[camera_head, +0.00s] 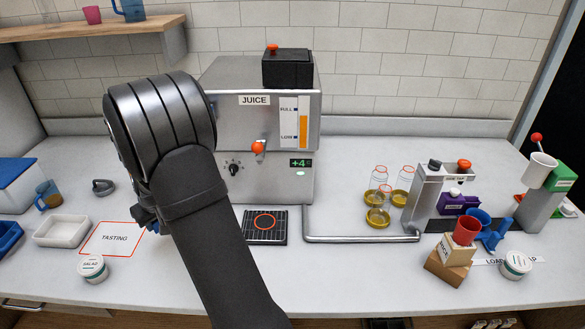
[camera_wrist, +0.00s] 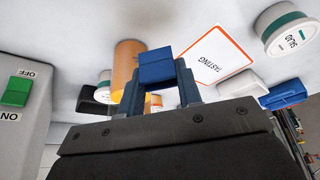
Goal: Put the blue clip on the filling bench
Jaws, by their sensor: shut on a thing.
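My gripper (camera_wrist: 157,80) is shut on a blue block-shaped thing, which I take for the blue clip (camera_wrist: 157,66). In the wrist view the clip sits between the two fingertips, in front of an orange cylinder. In the head view my gripper (camera_head: 148,218) is left of the juice machine, by the right edge of the tasting mat (camera_head: 98,239). My arm hides most of the gripper and the clip there. No place in view is marked as the filling bench. A grey tap unit (camera_head: 424,197) stands at the right beside several bottles (camera_head: 378,216).
The juice machine (camera_head: 218,95) stands at the back centre, with a drip grate (camera_head: 265,238) before it. A metal pipe (camera_head: 360,239) runs right to the tap unit. Wooden blocks (camera_head: 447,270), a red cup (camera_head: 466,231) and tubs crowd the right. The front centre counter is clear.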

